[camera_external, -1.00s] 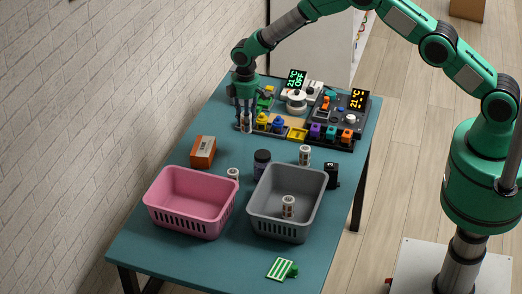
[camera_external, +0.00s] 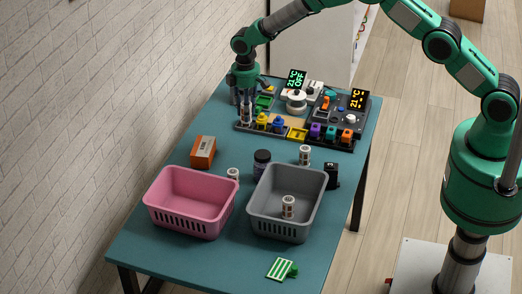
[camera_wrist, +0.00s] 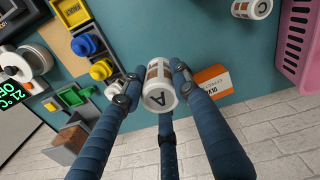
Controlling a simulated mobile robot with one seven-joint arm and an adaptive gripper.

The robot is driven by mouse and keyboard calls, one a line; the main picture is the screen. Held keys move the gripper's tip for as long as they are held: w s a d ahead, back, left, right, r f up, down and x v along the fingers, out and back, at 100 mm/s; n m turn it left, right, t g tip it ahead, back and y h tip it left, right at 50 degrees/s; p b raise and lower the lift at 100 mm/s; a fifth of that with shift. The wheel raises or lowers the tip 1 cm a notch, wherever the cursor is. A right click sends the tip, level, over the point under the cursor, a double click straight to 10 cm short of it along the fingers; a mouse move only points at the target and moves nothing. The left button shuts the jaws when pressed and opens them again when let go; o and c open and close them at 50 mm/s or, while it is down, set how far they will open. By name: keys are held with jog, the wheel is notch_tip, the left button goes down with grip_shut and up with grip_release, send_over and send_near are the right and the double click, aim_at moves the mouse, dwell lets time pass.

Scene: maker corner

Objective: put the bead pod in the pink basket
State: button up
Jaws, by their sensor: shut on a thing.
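My gripper (camera_external: 246,101) is shut on a small white and brown pod (camera_external: 246,117) at the far left of the table. In the wrist view the pod (camera_wrist: 159,94), with an "A" on its white end, sits between the fingers of my gripper (camera_wrist: 155,86). I cannot read which is the bead pod. The pink basket (camera_external: 186,224) stands empty at the near left; its edge shows in the wrist view (camera_wrist: 297,42).
The grey basket (camera_external: 277,228) stands right of the pink one. An orange box (camera_external: 202,151) lies between my gripper and the pink basket. A dark jar (camera_external: 262,164), a black item (camera_external: 331,175) and a control panel (camera_external: 345,133) are nearby. A green striped card (camera_external: 280,269) lies in front.

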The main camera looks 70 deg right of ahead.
jog(key=shift+r, duration=0.75)
jog(key=w+a, duration=0.2)
jog(key=a, duration=1.3)
jog(key=m, duration=0.1)
send_over(213, 214)
jog(key=shift+w+d+f, duration=0.1)
jog(key=shift+f, duration=2.55)
jog(key=shift+f, duration=0.1)
jog(key=shift+f, duration=3.05)
jog(key=shift+f, duration=1.85)
